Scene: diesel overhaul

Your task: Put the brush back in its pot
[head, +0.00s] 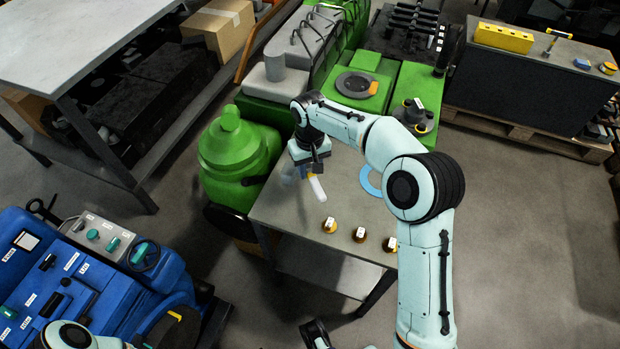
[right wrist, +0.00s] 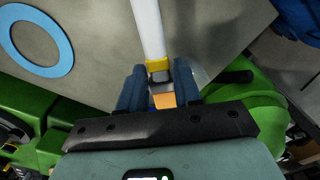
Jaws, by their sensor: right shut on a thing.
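My right gripper (head: 309,168) is shut on the brush (head: 317,188), above the left part of the grey bench. The brush's white length points down and towards the front in the head view. In the right wrist view the brush (right wrist: 148,28) sits between the two blue fingers (right wrist: 158,90), with a yellow collar and an orange part near the palm. A pale, see-through shape (head: 288,174) shows just left of the gripper; I cannot tell whether it is the pot. My left gripper's fingers are not seen.
The grey bench (head: 285,205) carries a blue ring (head: 371,181) and several small dark-and-yellow pieces (head: 359,235) along its front edge. A green rounded machine part (head: 233,150) stands close on the left. Green engine blocks stand behind. A blue machine (head: 70,275) is at lower left.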

